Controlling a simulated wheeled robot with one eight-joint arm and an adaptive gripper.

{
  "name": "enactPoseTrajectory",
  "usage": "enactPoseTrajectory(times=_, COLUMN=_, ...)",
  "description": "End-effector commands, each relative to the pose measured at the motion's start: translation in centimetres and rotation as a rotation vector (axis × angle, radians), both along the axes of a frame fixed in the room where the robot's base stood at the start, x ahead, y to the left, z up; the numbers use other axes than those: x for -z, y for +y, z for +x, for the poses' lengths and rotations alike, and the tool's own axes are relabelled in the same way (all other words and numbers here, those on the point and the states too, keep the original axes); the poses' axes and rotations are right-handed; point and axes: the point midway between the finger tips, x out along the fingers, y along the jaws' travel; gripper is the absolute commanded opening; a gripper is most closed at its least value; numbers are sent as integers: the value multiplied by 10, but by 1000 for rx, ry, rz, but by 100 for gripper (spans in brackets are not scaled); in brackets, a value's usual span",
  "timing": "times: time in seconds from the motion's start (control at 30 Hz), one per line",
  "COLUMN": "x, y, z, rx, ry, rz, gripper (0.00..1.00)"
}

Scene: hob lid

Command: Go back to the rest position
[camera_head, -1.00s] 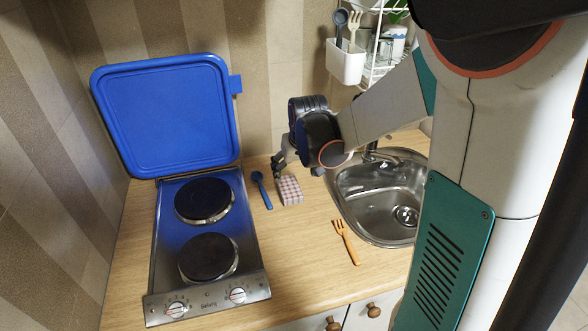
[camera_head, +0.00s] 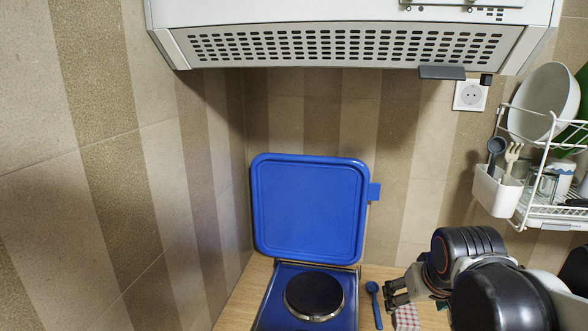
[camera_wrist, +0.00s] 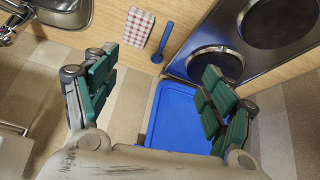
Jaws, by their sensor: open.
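My gripper (camera_wrist: 158,90) is open and empty, with its green-padded fingers wide apart in the wrist view. In the head view my gripper (camera_head: 396,290) is at the lower right, right of the hob lid. The blue hob lid (camera_head: 308,210) stands raised against the back wall behind the hob. It also shows between my fingers in the wrist view (camera_wrist: 180,118). The hob (camera_head: 314,296) has round black burners; both show in the wrist view (camera_wrist: 215,66).
A range hood (camera_head: 345,45) hangs above. A dish rack (camera_head: 545,215) with a white utensil holder (camera_head: 496,190) is at right. The sink (camera_wrist: 65,12) is at upper left.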

Motion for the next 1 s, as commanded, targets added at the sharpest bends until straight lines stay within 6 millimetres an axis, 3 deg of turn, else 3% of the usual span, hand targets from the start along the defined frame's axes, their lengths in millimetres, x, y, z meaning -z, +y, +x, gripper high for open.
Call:
enactPoseTrajectory(times=0.2, x=-9, y=22, z=-52, rx=-51, ry=-52, rz=-9, gripper=76)
enactPoseTrajectory(times=0.5, x=15, y=40, z=-106, rx=-58, ry=-72, rz=43, gripper=76)
enactPoseTrajectory(times=1.0, x=19, y=42, z=-113, rx=-55, ry=-73, rz=53, gripper=76)
